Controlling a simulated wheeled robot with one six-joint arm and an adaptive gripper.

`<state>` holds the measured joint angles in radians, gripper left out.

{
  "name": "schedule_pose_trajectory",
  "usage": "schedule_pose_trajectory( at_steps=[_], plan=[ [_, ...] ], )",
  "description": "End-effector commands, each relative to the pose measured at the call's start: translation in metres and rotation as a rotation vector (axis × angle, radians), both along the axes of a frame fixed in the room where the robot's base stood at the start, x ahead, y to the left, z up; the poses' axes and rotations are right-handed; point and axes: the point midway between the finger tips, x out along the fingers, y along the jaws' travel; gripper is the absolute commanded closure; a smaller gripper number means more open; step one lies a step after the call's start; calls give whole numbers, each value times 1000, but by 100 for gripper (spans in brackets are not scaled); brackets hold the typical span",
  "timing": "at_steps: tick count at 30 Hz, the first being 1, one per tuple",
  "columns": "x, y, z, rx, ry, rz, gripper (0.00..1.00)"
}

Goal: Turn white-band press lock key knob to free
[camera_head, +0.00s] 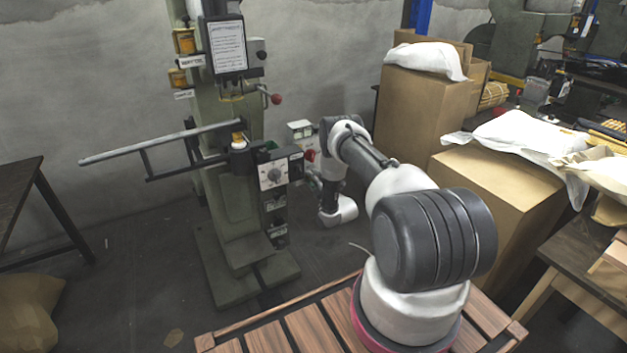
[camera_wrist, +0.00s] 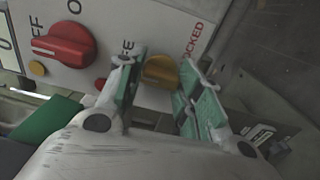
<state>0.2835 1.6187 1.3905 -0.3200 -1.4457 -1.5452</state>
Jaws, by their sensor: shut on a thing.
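The green press (camera_head: 235,150) stands at the left of centre in the head view; I cannot make out a white band on it. In the wrist view, a gold lock key knob (camera_wrist: 160,70) sits on a white panel (camera_wrist: 150,22). The word LOCKED is at its right, and a partly covered label is at its left. My gripper (camera_wrist: 160,82) is shut on the knob, with one green-padded finger on each side. The fingers hide part of it, so I cannot tell exactly which way it points. In the head view my gripper (camera_head: 314,180) is small beside the press.
A red selector knob (camera_wrist: 66,45) is left of the gold knob, with a small red button (camera_wrist: 100,84) between them. In the head view, a long grey bar (camera_head: 160,142) juts left from the press. Cardboard boxes (camera_head: 420,105) stand at the right.

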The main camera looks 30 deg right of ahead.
Motion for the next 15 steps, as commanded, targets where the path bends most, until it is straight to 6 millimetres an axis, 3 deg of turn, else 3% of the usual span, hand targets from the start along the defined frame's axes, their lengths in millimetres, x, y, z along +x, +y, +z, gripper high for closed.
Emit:
schedule_pose_trajectory(
  at_steps=[2, 3, 6, 15],
  plan=[
    [-1, 1, -2, 0, 4, 1, 88],
    [-1, 1, -2, 0, 4, 1, 57],
    [-1, 1, -2, 0, 3, 1, 43],
    [-1, 0, -1, 1, 1, 0, 43]
  ],
)
